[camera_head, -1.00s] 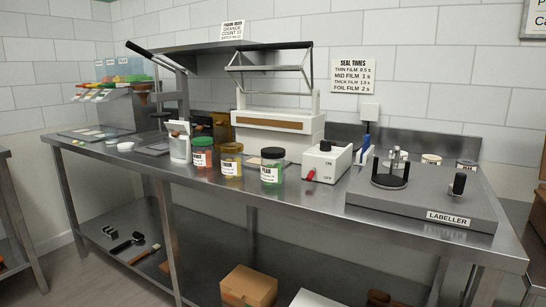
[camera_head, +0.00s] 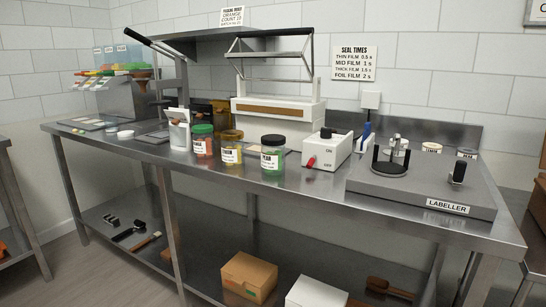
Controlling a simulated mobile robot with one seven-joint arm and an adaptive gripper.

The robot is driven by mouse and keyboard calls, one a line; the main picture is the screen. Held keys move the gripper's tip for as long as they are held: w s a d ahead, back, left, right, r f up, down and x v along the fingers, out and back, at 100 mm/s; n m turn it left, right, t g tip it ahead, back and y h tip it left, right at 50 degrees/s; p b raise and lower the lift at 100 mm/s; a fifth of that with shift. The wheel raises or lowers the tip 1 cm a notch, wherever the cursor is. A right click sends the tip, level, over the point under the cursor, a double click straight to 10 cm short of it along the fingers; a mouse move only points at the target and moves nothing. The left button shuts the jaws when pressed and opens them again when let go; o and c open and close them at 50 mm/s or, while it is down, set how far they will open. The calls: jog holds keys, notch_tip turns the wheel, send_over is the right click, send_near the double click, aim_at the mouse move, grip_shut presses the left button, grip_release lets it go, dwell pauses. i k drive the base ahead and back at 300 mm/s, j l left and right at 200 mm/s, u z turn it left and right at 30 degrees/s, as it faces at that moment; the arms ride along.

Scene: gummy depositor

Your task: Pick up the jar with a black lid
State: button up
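The jar with a black lid (camera_head: 272,155) stands upright on the steel bench, right of two other jars. It is clear, with green contents and a white label. My gripper is not in view.
The steel bench (camera_head: 330,203) has a clear front strip before the jars. A white sealer box (camera_head: 327,152) with a red knob stands right of the black-lidded jar. The labeller (camera_head: 420,192) fills the right end. Cardboard and white boxes lie on the lower shelf.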

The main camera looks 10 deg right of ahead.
aim_at(273, 158)
jog(key=z, duration=0.5)
jog(key=i+j+z, duration=0.1)
jog(key=z, duration=0.3)
jog(key=j+z, duration=0.25)
jog(key=z, duration=0.2)
jog(key=i+j+z, duration=0.1)
jog(key=j+z, duration=0.15)
jog(key=z, duration=0.15)
jog(key=j+z, duration=0.25)
jog(key=j, duration=0.3)
jog(key=j+z, duration=0.25)
jog(key=j, duration=0.3)
jog(key=k+j, duration=0.1)
jog(key=j, duration=0.35)
jog(key=k+j, duration=0.1)
jog(key=j, duration=0.4)
